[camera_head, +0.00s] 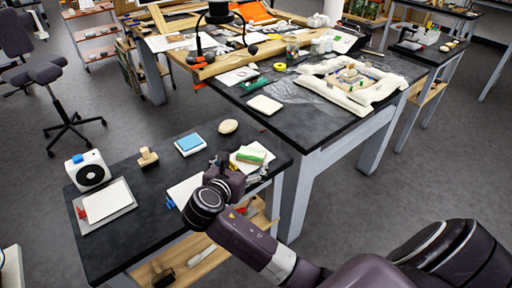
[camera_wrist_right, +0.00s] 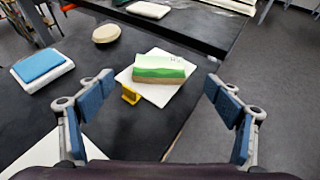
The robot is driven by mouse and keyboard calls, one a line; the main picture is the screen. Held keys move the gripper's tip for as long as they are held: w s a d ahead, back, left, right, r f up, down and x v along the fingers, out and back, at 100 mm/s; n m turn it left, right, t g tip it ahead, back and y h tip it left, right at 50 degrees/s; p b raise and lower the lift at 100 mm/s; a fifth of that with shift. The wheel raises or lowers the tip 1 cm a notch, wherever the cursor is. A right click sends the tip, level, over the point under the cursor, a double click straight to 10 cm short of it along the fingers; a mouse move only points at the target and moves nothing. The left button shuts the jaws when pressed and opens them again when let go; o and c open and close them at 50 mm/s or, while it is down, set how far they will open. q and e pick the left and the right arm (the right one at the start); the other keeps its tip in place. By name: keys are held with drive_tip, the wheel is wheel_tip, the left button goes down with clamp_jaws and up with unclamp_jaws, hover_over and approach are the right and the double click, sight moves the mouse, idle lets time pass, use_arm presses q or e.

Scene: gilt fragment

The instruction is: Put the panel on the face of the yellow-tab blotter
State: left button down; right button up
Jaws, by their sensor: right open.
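The panel (camera_wrist_right: 162,70), a small block painted white and green with a brown lower edge, lies on the white face of the yellow-tab blotter (camera_wrist_right: 185,92). The yellow tab (camera_wrist_right: 130,94) sticks out at the blotter's near left edge. In the head view the panel (camera_head: 251,155) lies near the bench's right end, on the blotter (camera_head: 240,165). My right gripper (camera_wrist_right: 159,88) is open and empty. Its blue-padded fingers stand on either side of the panel in the wrist view, short of it and apart from it. My left gripper is not in view.
A red-tab blotter (camera_head: 108,200) and a blue-tab blotter (camera_head: 185,190) lie on the same dark bench. A blue pad on a white base (camera_head: 190,143), a pale oval stone (camera_head: 228,126), a wooden block (camera_head: 148,157) and a white device (camera_head: 88,170) stand around. A larger cluttered table (camera_head: 280,115) is behind.

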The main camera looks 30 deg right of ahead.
sight(251, 154)
drive_tip(key=x, duration=0.3)
drive_tip(key=shift+f, duration=0.1)
drive_tip(key=x, duration=0.3)
drive_tip(key=shift+w+d+f, duration=0.2)
drive_tip(key=shift+f, duration=0.15)
drive_tip(key=shift+w+d, duration=0.1)
drive_tip(key=shift+c, duration=1)
drive_tip(key=c, duration=1)
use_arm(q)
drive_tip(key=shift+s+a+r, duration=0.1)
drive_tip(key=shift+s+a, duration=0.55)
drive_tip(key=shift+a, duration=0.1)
use_arm(e)
drive_tip(key=shift+c, duration=0.8)
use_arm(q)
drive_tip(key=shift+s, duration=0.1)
